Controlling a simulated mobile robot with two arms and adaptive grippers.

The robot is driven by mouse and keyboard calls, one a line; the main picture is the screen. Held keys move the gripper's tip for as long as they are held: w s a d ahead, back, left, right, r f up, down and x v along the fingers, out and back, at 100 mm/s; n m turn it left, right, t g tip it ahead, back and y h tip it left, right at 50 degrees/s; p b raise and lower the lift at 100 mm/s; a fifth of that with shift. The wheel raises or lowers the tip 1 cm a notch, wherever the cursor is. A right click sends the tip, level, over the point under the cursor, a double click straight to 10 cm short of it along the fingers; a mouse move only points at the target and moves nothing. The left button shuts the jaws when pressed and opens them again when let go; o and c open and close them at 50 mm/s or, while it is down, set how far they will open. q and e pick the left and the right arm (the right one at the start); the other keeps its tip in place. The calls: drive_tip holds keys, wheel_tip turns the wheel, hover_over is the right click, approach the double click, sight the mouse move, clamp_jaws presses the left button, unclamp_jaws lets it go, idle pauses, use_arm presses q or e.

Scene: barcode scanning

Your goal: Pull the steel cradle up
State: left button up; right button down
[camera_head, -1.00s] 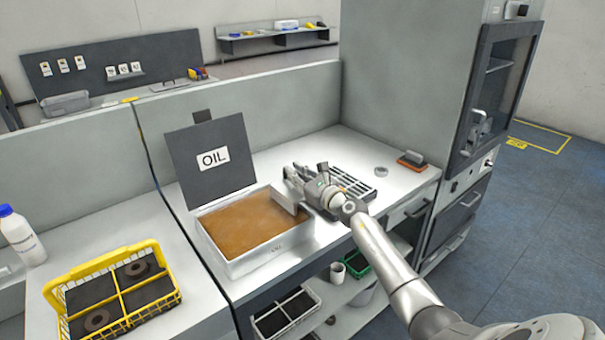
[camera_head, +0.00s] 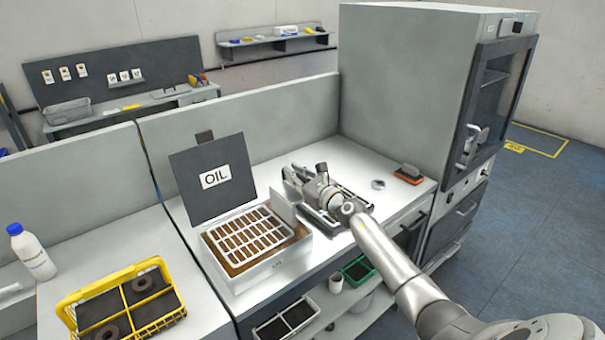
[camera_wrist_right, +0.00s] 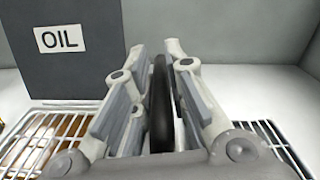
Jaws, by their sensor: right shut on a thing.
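The steel cradle (camera_head: 245,238) is a pale grid frame that shows at the top of the brown oil in the white oil tank (camera_head: 262,278). Part of its grid also shows in the wrist view (camera_wrist_right: 40,135). The tank's dark lid, labelled OIL (camera_head: 215,178), stands open behind it. My right gripper (camera_head: 291,180) is just right of the tank. In the wrist view its fingers are shut on a dark upright handle (camera_wrist_right: 160,105). How that handle joins the cradle is hidden. My left gripper is not in view.
A slotted rack (camera_head: 362,203) lies right of the tank, partly behind my right arm. An orange-and-black block (camera_head: 408,174) and a small ring (camera_head: 378,184) lie farther right. A yellow basket (camera_head: 120,305) and a white bottle (camera_head: 32,251) stand on the left bench.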

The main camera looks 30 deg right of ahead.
drive_tip(key=c, duration=1.7)
unclamp_jaws()
drive_tip(key=shift+w+a+r, duration=0.1)
drive_tip(key=shift+a+r, duration=0.15)
drive_tip(key=shift+r, duration=0.15)
drive_tip(key=shift+o, duration=1.2)
drive_tip(key=shift+a, duration=0.2)
drive_tip(key=shift+d+f, duration=0.15)
drive_tip(key=shift+d, duration=0.1)
drive_tip(key=shift+s+f, duration=0.1)
drive_tip(key=shift+s, duration=0.3)
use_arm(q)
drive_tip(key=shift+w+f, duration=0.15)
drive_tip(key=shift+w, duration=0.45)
use_arm(e)
drive_tip(key=s, duration=1.1)
drive_tip(key=shift+s+d+r, duration=0.3)
drive_tip(key=shift+r, duration=0.05)
